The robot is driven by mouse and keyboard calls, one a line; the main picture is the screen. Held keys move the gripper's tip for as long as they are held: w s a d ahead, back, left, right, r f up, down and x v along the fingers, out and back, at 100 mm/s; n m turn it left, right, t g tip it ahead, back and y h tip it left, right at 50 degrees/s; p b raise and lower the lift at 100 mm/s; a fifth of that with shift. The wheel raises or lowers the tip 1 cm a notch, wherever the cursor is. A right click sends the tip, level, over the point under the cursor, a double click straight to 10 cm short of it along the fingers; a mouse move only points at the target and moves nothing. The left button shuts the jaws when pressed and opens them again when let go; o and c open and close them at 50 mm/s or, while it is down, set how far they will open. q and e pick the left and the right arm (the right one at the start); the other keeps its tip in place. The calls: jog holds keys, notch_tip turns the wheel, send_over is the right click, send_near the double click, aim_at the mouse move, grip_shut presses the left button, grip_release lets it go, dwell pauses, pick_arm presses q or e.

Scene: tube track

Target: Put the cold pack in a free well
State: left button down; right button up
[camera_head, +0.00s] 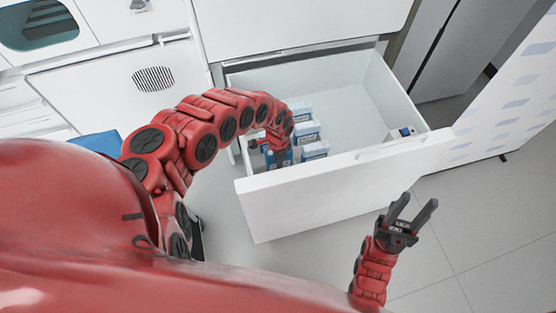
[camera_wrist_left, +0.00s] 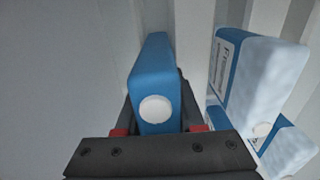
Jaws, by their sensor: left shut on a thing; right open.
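My left gripper (camera_head: 268,147) reaches down into the left end of the open white drawer (camera_head: 340,172). In the left wrist view it is shut on a blue pack (camera_wrist_left: 155,78) with a white round spot, which stands upright between the fingers. The same pack shows in the head view (camera_head: 284,158), partly hidden by my arm. Several blue-and-white packs (camera_head: 306,132) stand in a row just right of it; two show in the left wrist view (camera_wrist_left: 262,82). The well edges under the held pack are hidden. My right gripper (camera_head: 416,204) is open and empty, outside the drawer.
A small white box with a blue mark (camera_head: 401,133) sits at the drawer's front right. The middle and back of the drawer are bare. A white panel with blue marks (camera_head: 505,100) stands at the right. The grey floor (camera_head: 480,220) around my right gripper is clear.

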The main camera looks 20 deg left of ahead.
pick_arm(q)
jog(key=shift+f+b, duration=0.3)
jog(key=shift+f, duration=0.3)
jog(key=shift+f+b, duration=0.3)
jog(key=shift+f, duration=0.1)
jog(key=shift+c, duration=2.2)
grip_release()
notch_tip(320, 180, up, 16)
jog(key=p, duration=0.6)
jog(key=shift+r, duration=0.15)
jog(key=shift+r+p, duration=0.45)
jog(key=shift+r, duration=0.15)
